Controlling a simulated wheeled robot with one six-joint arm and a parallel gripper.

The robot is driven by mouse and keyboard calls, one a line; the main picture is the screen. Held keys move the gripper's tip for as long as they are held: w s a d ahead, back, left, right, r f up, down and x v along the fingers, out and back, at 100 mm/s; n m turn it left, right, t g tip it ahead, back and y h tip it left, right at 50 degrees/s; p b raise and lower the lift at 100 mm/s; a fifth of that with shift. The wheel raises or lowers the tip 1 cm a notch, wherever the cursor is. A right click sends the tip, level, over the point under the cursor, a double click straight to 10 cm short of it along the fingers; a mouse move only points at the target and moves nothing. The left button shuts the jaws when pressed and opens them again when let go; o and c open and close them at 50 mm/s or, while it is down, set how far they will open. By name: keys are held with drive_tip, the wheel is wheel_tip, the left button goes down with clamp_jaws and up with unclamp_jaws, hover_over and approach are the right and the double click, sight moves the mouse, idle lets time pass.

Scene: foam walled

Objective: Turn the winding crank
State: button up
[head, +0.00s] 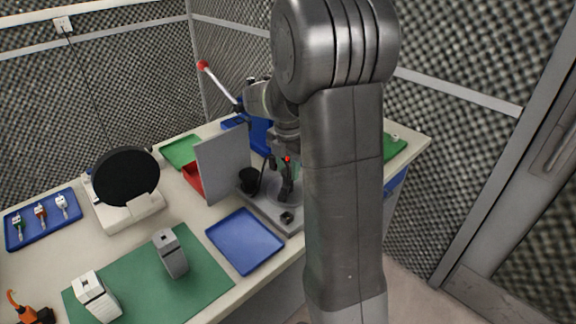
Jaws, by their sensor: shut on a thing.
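My gripper (282,178) is at the middle of the picture, pointing down over a grey base plate (265,212) near the table's front edge. A small black drum-like part (249,180) stands on this plate, just left of the gripper. The gripper is shut on what seems to be the handle of the winding crank. The handle and the crank arm are mostly hidden by the dark fingers, and my arm covers the right side. How far the crank is turned cannot be told.
A grey upright panel (222,163) stands close left of the plate, with a red bin (192,177) behind it. A blue tray (245,241) lies in front. A lever with a red ball (203,65) rises behind. A round black disc (126,177) stands farther left.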

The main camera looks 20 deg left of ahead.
drive_tip(key=shift+m+p, duration=0.75)
drive_tip(key=shift+m, duration=2.65)
drive_tip(key=shift+m+p, duration=0.45)
drive_tip(key=shift+m, duration=2.65)
drive_tip(key=shift+m+p, duration=0.35)
drive_tip(key=shift+m, duration=6.35)
drive_tip(key=shift+m+p, duration=0.3)
drive_tip(key=shift+m, duration=12.7)
